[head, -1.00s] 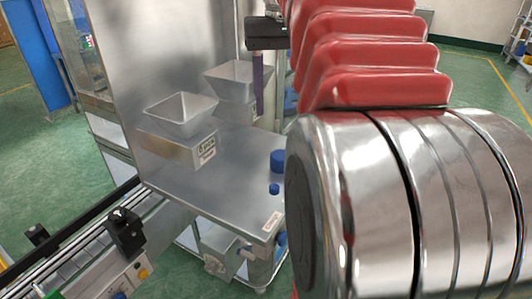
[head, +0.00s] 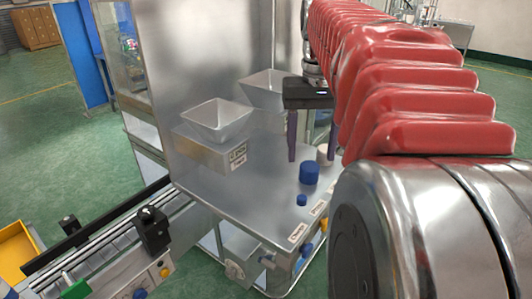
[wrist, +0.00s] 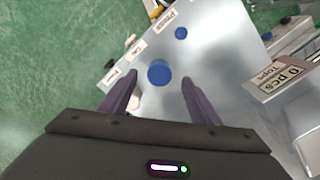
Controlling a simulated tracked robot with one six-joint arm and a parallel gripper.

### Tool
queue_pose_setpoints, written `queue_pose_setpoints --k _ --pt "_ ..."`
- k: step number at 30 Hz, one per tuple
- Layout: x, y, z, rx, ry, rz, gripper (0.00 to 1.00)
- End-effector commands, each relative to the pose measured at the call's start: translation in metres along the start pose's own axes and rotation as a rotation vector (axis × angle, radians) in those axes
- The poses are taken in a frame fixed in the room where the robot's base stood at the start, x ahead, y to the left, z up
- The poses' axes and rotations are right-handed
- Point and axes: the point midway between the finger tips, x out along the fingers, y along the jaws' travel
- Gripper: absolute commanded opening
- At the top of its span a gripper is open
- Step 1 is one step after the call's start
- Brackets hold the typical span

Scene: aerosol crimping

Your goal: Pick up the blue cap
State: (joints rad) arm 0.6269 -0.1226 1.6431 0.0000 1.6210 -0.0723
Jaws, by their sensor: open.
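A larger blue cylindrical cap (head: 309,173) stands on the steel tabletop near its right edge. A smaller blue piece (head: 301,200) stands just in front of it. In the wrist view the larger blue cap (wrist: 158,72) shows between and beyond the fingertips, with the smaller blue piece (wrist: 181,33) farther off. My gripper (head: 312,157) points down near the larger cap, with dark purple fingers apart and nothing held. The open fingers also show in the wrist view (wrist: 160,80). Its exact height above the cap is hard to tell.
A whitish piece (head: 324,153) is close behind the larger cap, partly hidden by a finger. Two metal hoppers (head: 217,120) stand at the table's back left. A conveyor (head: 110,235) runs along the left. The tabletop left of the caps is clear.

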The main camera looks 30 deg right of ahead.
Motion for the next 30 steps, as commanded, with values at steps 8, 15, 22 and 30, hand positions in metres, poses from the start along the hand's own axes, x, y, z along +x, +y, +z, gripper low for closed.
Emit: queue_pose_setpoints --k 8,15,22,30 --pt "0.002 0.001 0.000 0.001 -0.001 0.000 0.57" --pt "0.028 0.001 -0.004 0.001 -0.002 0.000 0.57" --pt "0.050 0.002 -0.005 0.001 0.000 0.000 0.57" --pt "0.052 0.002 -0.004 0.002 0.000 0.000 0.57"
